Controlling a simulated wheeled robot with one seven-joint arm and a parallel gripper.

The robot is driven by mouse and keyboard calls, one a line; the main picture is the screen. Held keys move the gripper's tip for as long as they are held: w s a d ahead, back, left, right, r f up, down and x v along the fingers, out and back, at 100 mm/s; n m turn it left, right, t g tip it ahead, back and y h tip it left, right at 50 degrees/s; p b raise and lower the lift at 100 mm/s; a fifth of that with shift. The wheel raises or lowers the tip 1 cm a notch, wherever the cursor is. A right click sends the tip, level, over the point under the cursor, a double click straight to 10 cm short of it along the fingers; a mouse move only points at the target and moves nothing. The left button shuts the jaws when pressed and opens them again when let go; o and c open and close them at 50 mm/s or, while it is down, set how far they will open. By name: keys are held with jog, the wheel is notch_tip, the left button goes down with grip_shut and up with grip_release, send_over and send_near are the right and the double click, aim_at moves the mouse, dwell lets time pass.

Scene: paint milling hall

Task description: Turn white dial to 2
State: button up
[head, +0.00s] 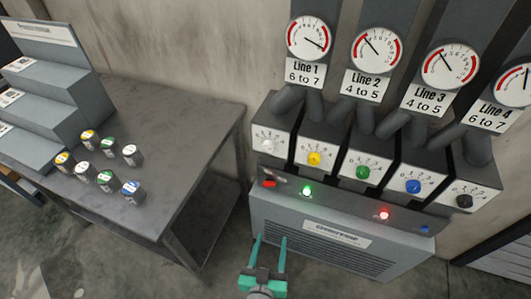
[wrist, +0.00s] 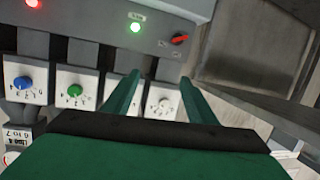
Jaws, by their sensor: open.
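The white dial (head: 268,146) is the leftmost knob on the row of control boxes in the head view, under the Line 1 gauge (head: 309,39). In the wrist view the white dial (wrist: 164,104) shows between my fingers, beyond their tips. Its numbers are too small to read, so I cannot tell its setting. My gripper (head: 270,240) is open and empty, in front of the machine's lower cabinet and below the dial. My gripper also shows in the wrist view (wrist: 158,85), with its green fingers spread apart and not touching the dial.
Yellow (head: 314,158), green (head: 362,172), blue (head: 413,186) and black (head: 464,200) dials run to the right. A red switch (head: 269,183) and a lit green lamp (head: 307,190) sit below. A grey table (head: 185,140) with several small cans stands left.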

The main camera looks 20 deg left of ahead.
jog(key=w+a+r+t+h, duration=0.1)
jog(key=w+a+r, duration=0.45)
jog(key=w, duration=0.35)
jog(key=m+t+h, duration=0.2)
jog(key=m, duration=0.1)
send_near(267, 149)
jog(key=w, duration=0.8)
jog(key=shift+w+d, duration=0.2)
jog(key=shift+w, duration=0.05)
jog(key=c, duration=1.1)
